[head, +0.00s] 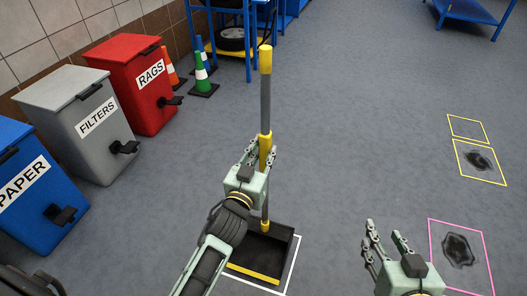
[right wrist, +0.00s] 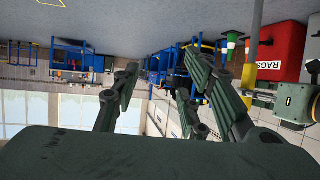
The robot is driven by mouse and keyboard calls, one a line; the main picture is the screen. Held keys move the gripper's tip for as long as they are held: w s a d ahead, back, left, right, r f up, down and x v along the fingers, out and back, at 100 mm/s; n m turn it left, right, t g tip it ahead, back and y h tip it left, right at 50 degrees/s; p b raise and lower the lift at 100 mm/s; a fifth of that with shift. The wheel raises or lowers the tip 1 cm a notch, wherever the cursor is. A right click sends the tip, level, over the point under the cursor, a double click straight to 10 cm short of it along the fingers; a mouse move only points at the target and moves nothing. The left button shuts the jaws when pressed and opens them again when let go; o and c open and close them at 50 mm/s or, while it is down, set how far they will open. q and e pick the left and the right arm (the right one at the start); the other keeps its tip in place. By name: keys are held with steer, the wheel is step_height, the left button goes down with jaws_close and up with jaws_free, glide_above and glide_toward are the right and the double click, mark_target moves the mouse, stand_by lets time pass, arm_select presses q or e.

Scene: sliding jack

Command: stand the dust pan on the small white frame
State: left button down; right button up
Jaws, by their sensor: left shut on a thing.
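The dust pan (head: 265,100) is upright, with a grey pole, yellow grips and a black pan with a yellow front lip. My left gripper (head: 259,152) is shut on the pole at its middle yellow grip. The small white frame (head: 292,264) is marked on the floor. Its right and front lines show beside the pan, and the pan covers or hides the rest. I cannot tell whether the pan touches the floor. My right gripper (head: 384,232) is open and empty, to the right of the pan. Its spread fingers also fill the right wrist view (right wrist: 165,85).
Blue (head: 40,190), grey (head: 82,125) and red (head: 135,85) bins stand at the left. Cones (head: 201,75) and a blue rack (head: 222,12) are behind. A pink frame (head: 485,250) and yellow frames (head: 480,163) with dark stains lie right. The middle floor is clear.

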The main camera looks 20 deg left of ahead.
mark_target(263, 162)
arm_select(q)
steer(key=shift+f+b, duration=0.6)
steer(key=shift+f, duration=0.45)
arm_select(e)
step_height(263, 162, up, 8)
steer(key=w+a+t+y, duration=0.1)
steer(key=w+t, duration=0.1)
steer(key=t, duration=0.2)
steer(key=shift+w+a+r+t, duration=0.15)
steer(key=shift+w+a+t, duration=0.25)
arm_select(q)
steer(key=shift+f+b, duration=0.55)
steer(key=shift+f, duration=0.05)
arm_select(e)
steer(key=shift+a+r+t+y, duration=0.2)
steer(key=shift+r+t, duration=0.25)
steer(key=shift+r, duration=0.5)
steer(key=shift+a+r+t+y, duration=0.1)
steer(key=shift+r+t+y, duration=0.3)
steer(key=shift+r, duration=0.5)
stand_by(0.3)
